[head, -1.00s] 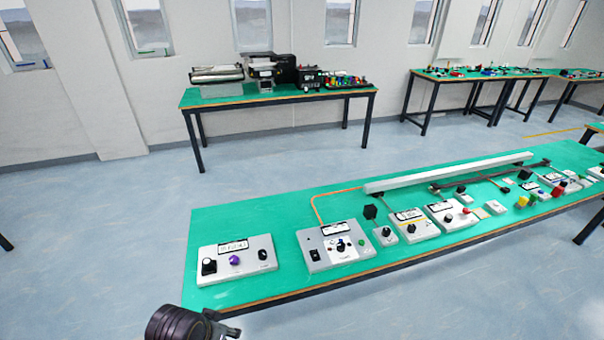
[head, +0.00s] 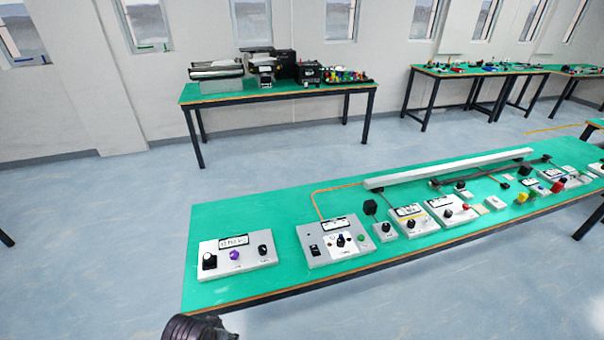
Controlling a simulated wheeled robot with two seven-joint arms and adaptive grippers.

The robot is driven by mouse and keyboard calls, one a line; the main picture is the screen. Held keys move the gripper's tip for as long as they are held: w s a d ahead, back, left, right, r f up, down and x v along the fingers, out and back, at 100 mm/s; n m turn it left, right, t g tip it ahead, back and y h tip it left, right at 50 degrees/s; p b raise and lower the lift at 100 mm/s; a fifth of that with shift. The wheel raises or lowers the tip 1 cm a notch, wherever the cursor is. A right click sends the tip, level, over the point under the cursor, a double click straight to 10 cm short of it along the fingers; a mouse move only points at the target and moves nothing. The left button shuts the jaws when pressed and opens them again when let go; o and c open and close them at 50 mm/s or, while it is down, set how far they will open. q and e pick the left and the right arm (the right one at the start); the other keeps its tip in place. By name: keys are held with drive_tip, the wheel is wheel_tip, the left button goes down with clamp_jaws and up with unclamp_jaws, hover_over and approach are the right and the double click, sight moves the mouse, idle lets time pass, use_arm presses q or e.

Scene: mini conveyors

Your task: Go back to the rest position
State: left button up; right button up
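A dark, rounded part of my own arm (head: 200,328) shows at the bottom edge, left of the middle, in front of the near table. Its fingers do not show. No gripper fingertips are in the head view, so I cannot see whether either gripper holds anything.
A long green-topped table (head: 225,214) runs from the centre to the right, bearing grey control boxes (head: 236,256) with knobs and a white rail (head: 450,170). A second green table (head: 215,99) with machines stands by the wall. More tables (head: 428,72) stand at the back right.

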use_arm(q)
drive_tip(key=s+f+g, duration=0.1)
drive_tip(key=s+f, duration=0.2)
drive_tip(key=f, duration=1.1)
drive_tip(key=s+f, duration=0.3)
drive_tip(key=f, duration=1.1)
drive_tip(key=s+a+f, duration=0.2)
drive_tip(key=s+f, duration=0.6)
drive_tip(key=s, duration=0.2)
drive_tip(key=s+a+f+g, duration=0.1)
drive_tip(key=s+a+f, duration=0.1)
drive_tip(key=s+f, duration=0.7)
drive_tip(key=shift+s+a, duration=0.2)
drive_tip(key=shift+s, duration=0.55)
